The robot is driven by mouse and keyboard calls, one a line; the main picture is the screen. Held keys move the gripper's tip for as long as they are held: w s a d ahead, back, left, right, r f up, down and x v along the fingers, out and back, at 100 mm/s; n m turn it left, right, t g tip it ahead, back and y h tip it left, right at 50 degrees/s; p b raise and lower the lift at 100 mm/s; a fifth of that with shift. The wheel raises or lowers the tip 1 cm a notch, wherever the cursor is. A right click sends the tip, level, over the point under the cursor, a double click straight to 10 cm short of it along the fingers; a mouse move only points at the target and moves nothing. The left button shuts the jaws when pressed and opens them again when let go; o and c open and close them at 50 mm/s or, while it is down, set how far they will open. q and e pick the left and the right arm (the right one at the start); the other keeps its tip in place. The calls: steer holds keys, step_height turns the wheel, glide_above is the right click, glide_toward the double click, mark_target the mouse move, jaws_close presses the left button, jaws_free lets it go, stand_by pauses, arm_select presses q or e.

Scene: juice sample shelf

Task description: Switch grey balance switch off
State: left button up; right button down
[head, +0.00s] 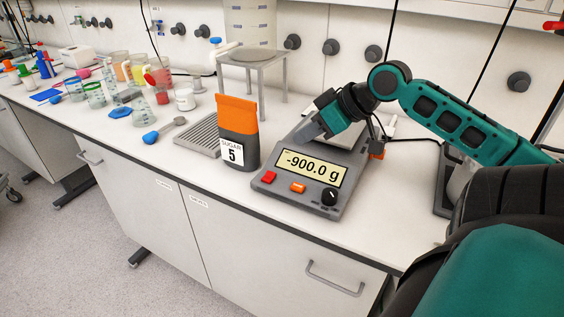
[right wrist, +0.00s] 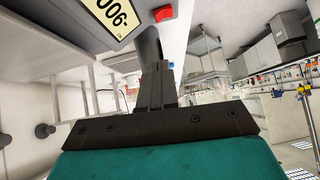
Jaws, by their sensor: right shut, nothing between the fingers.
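The grey balance (head: 313,194) stands near the front edge of the bench. Its lit display (head: 312,168) reads -900.0 g. On its front panel are a red button (head: 269,177), an orange button (head: 298,187) and a black round knob (head: 330,197). My right gripper (head: 304,133) is shut and empty, just above the balance's rear left part, behind the display. I cannot tell if it touches. The right wrist view shows the shut fingers (right wrist: 157,88), with the balance's display (right wrist: 112,14) and red button (right wrist: 163,13) at the top. My left gripper is not in view.
An orange and grey sugar bag (head: 236,132) labelled 5 stands left of the balance.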

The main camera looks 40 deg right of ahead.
glide_above(271, 172)
steer(key=s+d, duration=0.2)
steer(key=s, duration=0.1)
steer(key=f, duration=0.5)
steer(key=shift+w+a, duration=0.2)
steer(key=shift+a, duration=0.05)
steer(key=shift+w+f, duration=0.15)
steer(key=shift+f, duration=0.15)
steer(key=shift+a+f, duration=0.15)
steer(key=shift+f, duration=1.75)
